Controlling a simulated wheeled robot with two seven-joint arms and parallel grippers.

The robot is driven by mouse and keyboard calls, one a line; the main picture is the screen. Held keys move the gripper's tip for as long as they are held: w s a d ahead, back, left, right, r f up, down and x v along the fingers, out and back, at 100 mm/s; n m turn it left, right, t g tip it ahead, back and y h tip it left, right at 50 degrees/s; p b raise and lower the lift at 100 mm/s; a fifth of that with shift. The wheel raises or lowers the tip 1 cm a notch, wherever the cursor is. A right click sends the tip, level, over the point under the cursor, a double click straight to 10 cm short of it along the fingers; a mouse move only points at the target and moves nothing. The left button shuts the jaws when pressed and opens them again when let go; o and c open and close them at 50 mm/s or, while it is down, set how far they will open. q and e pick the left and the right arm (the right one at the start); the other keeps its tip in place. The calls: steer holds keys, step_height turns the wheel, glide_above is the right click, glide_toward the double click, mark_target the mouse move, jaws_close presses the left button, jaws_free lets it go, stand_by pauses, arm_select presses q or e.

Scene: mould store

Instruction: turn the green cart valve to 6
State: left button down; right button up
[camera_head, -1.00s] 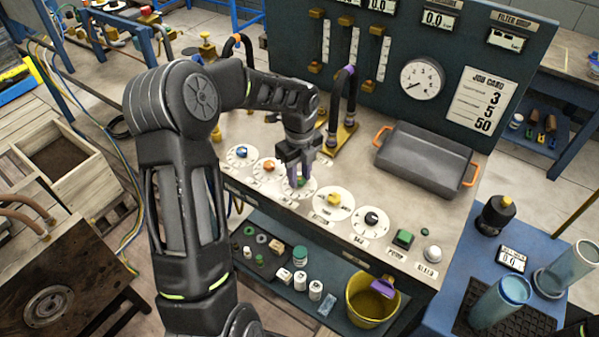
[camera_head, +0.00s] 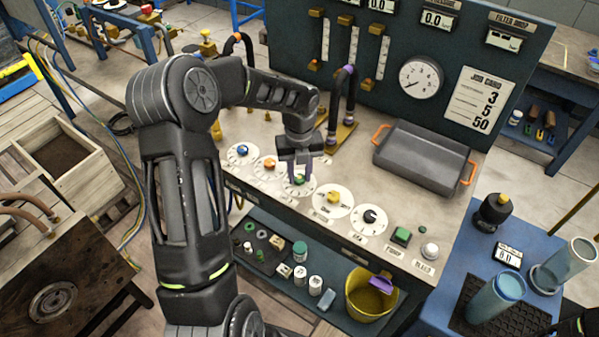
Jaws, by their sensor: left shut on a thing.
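The green valve knob (camera_head: 299,181) sits on a white round dial (camera_head: 302,189) on the cart's worktop, third in a row of dials. My left gripper (camera_head: 297,174) reaches down from above and is shut on the green knob. Its fingers cover much of the knob and the back of the dial, and I cannot read the pointer's number. My right gripper is not in view.
The blue knob (camera_head: 242,151) and orange knob (camera_head: 269,165) are to the left, the yellow knob (camera_head: 333,197) and black knob (camera_head: 370,216) to the right. A grey tray (camera_head: 424,158) with orange handles stands behind. A hose arch (camera_head: 348,100) rises close behind my gripper.

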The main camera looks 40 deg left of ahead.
mark_target(300, 177)
arm_select(q)
steer(key=c, duration=1.1)
jaws_free()
steer(key=shift+r, duration=0.1)
step_height(300, 177, up, 8)
steer(key=shift+f+b, duration=0.2)
steer(key=shift+b, duration=0.45)
